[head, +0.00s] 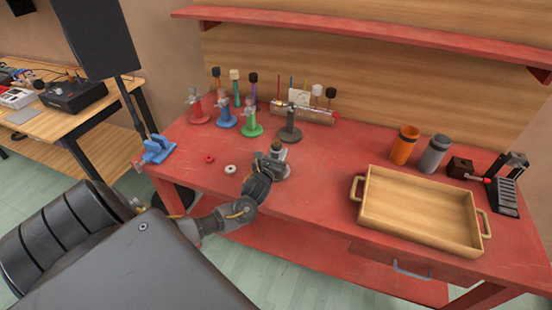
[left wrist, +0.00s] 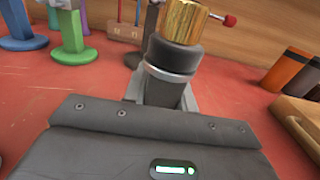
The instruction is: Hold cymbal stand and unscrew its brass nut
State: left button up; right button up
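The cymbal stand (left wrist: 173,56) shows close up in the left wrist view as a dark grey upright body with a lighter grey band. The brass nut (left wrist: 184,20) sits on its top, its upper end cut off by the frame. In the head view the stand's top (head: 277,149) shows small, at the tip of my left arm. My left gripper (left wrist: 163,92) has its grey fingers on both sides of the stand below the band and appears shut on it. The stand's lower part is hidden behind the gripper. My right gripper is in neither view.
Red, blue, green and dark grey stands (head: 290,127) stand behind, before a mallet rack (head: 315,115). A red ring (head: 209,158) and a white ring (head: 230,169) lie left. A wooden tray (head: 420,212), orange and grey cups (head: 435,153) and a black device (head: 505,185) occupy the right.

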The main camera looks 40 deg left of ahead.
pick_arm(q)
grip_shut()
jog(key=shift+r, duration=0.75)
jog(key=s+a+r+b, duration=0.3)
jog(key=s+a+r, duration=0.5)
jog(key=s+r, duration=0.3)
jog(key=shift+s+r, duration=0.3)
